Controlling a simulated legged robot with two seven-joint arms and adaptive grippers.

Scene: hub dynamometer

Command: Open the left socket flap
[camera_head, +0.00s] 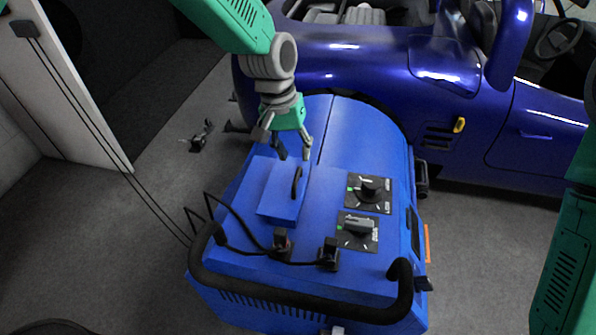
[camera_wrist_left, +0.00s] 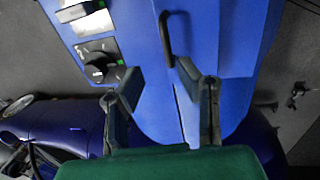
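The blue dynamometer unit (camera_head: 330,185) stands on the floor. Near its front edge are two small dark socket pieces, a left one (camera_head: 282,242) and a right one (camera_head: 329,255). They are too small to tell whether a flap is open or shut. My left gripper (camera_head: 291,150) is open and empty above the back of the unit, beyond a raised blue panel (camera_head: 283,193) with a black handle (camera_head: 297,182). In the left wrist view its fingers (camera_wrist_left: 160,73) are spread, with the black handle (camera_wrist_left: 165,38) beyond them. My right gripper is out of view.
Two rotary switches, an upper (camera_head: 369,190) and a lower (camera_head: 358,228), sit right of the panel. A black tubular handle (camera_head: 300,299) curves along the front. Black cables (camera_head: 240,235) run near the sockets. A blue car (camera_head: 400,75) stands behind; open floor (camera_head: 95,230) lies left.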

